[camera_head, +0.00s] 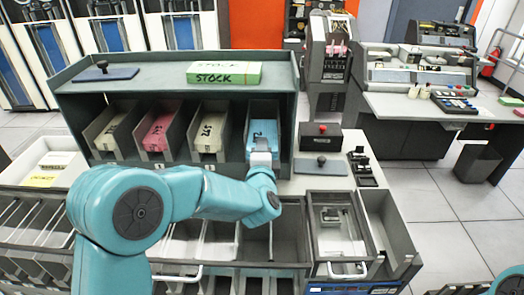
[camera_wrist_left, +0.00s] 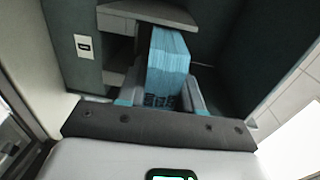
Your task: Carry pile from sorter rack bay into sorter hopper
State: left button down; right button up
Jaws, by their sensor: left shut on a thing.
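The blue card pile (camera_head: 264,130) is in the rightmost bay of the dark green sorter rack (camera_head: 70,104). In the left wrist view the pile (camera_wrist_left: 167,62) stands between my fingers, its near end between the fingertips. My left gripper (camera_head: 262,150) is at the mouth of that bay, shut on the pile; it also shows in the left wrist view (camera_wrist_left: 160,97). The pile's underside is hidden. A framed box with a metal piece inside, which looks like the sorter hopper (camera_head: 316,240), is at the front right. My right gripper is not in view.
Other bays hold a pink pile (camera_head: 160,132) and cream piles (camera_head: 209,133). A green STOCK block (camera_head: 224,73) lies on the rack top. A dark box with a red knob (camera_head: 320,138) stands right of the rack. Open pockets (camera_head: 275,243) line the front.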

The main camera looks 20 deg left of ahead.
pick_arm(q)
jog(key=shift+s+r, duration=0.1)
jog(key=shift+r, duration=0.05)
jog(key=f+v, duration=0.2)
jog(key=v, duration=1.7)
jog(key=shift+s, duration=0.25)
jog(key=shift+d, duration=0.1)
jog(key=shift+t+b, duration=0.6)
jog(key=shift+b, duration=0.65)
jog(key=shift+d, duration=0.1)
